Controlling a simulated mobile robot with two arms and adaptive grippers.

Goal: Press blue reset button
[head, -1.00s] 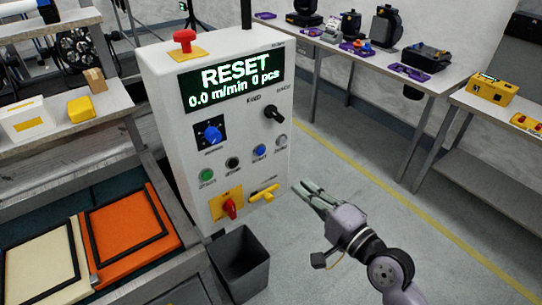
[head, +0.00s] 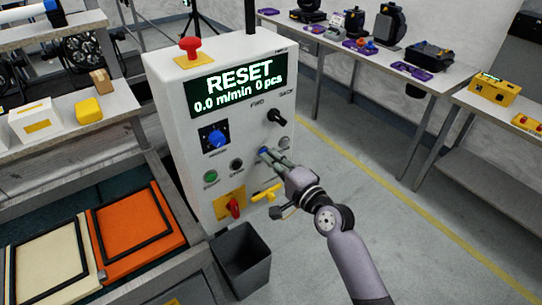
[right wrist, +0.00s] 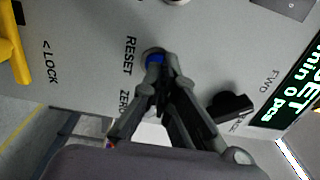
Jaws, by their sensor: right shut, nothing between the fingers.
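The control box (head: 182,150) is white with a lit display (head: 240,88) reading "RESET 0.0 m/min 0 pcs". The blue reset button (head: 262,150) sits on its front panel, mostly covered by my fingertips. In the right wrist view the blue button (right wrist: 155,59) shows just past the fingertips, beside the printed word RESET. My right gripper (head: 268,154) is shut and empty, its tips at the button. I cannot tell whether they touch it or whether it is pushed in. My left gripper is not in view.
Close by on the panel are a black selector (head: 277,116), a blue dial (head: 216,138), a green button (head: 211,177), a black button (head: 237,165), a red switch (head: 234,207) and a yellow handle (head: 266,193). A dark bin (head: 243,262) stands below. Floor at right is clear.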

